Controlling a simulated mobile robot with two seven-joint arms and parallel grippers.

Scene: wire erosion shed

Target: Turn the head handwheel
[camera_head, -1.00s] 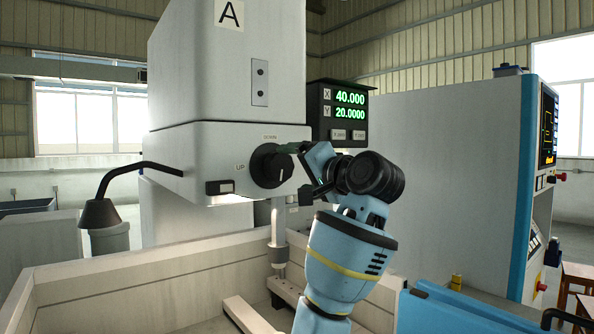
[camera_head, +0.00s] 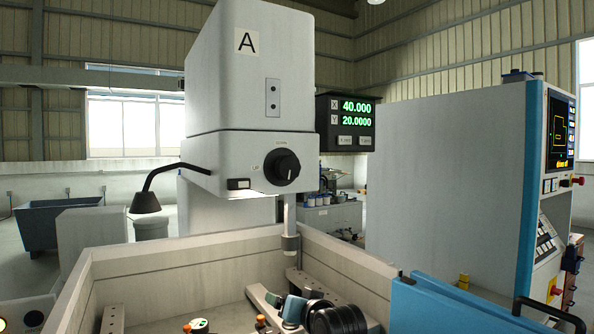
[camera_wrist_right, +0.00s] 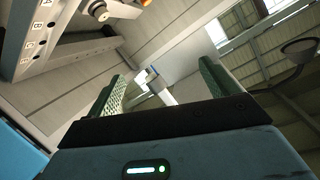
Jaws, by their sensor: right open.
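The head handwheel (camera_head: 281,167) is a round black knob on the front of the grey machine head (camera_head: 225,160), with small lettering above and to its left. Nothing touches it in the head view. My right gripper is low in the head view, well below the handwheel, beside my black wrist joint; its fingers are too small there to judge. In the right wrist view my right gripper (camera_wrist_right: 160,88) is open, its two green ridged fingers wide apart with nothing held between them. A pale column shows beyond the fingers. My left gripper is in neither view.
Pale tank walls (camera_head: 330,262) surround the work area below the head. A black gooseneck lamp (camera_head: 146,200) juts out left of the head. A readout box (camera_head: 345,122) hangs to its right. A tall control cabinet (camera_head: 455,180) stands at the right. The space before the handwheel is clear.

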